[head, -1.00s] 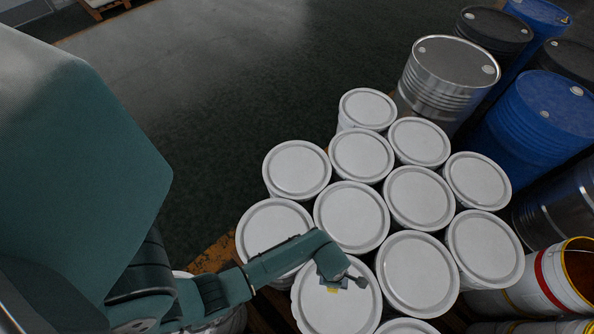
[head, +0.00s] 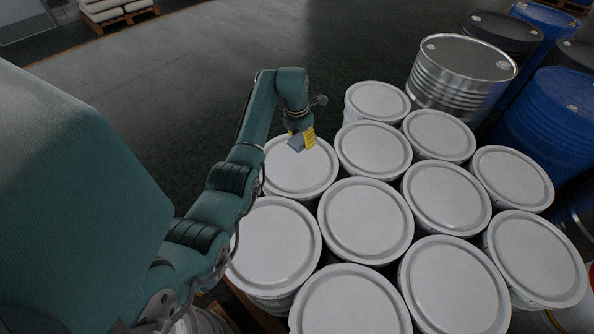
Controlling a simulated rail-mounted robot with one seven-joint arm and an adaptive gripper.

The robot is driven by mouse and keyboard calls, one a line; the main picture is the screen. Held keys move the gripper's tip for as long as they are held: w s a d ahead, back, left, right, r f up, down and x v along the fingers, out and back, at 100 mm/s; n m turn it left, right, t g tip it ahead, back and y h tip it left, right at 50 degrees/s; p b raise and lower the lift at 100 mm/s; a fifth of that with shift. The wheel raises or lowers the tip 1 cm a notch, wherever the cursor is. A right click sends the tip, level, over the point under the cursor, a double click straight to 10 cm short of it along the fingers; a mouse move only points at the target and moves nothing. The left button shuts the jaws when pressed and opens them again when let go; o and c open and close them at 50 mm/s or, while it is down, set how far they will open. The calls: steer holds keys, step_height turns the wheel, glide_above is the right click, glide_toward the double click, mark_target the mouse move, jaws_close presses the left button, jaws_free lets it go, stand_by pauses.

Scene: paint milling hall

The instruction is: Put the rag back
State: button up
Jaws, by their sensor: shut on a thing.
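My gripper (head: 301,136) is at the upper middle of the head view, pointing down over the lid of a white bucket (head: 297,172) in the far left of the cluster. Its yellow finger pads are shut on a small grey-blue piece, which looks like the rag (head: 295,144). The rag is small here and partly hidden by the fingers. It shows over the far part of that lid; I cannot tell whether it touches the lid.
Several white lidded buckets (head: 365,218) stand close together to the right and in front. A steel drum (head: 462,75) and blue drums (head: 553,115) stand behind them at right. Dark open floor (head: 220,100) lies beyond at upper left. Sacks on a pallet (head: 118,12) are far off.

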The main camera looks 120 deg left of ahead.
mark_target(293, 139)
steer(key=shift+s+d+f, duration=0.2)
steer(key=shift+s+f, duration=0.7)
steer(key=shift+f, duration=0.1)
step_height(293, 139, down, 9)
steer(key=shift+r+b, duration=0.1)
steer(key=shift+b, duration=0.9)
steer(key=o, duration=1.2)
steer(key=shift+c, duration=0.2)
steer(key=r+p, duration=0.1)
steer(key=r, duration=0.3)
steer(key=d+r, duration=0.1)
steer(key=r, duration=0.3)
steer(key=r+p, duration=0.1)
steer(key=r, duration=0.3)
steer(key=shift+s+d+p, duration=0.2)
steer(key=shift+d+p, duration=0.1)
steer(key=shift+d, duration=0.05)
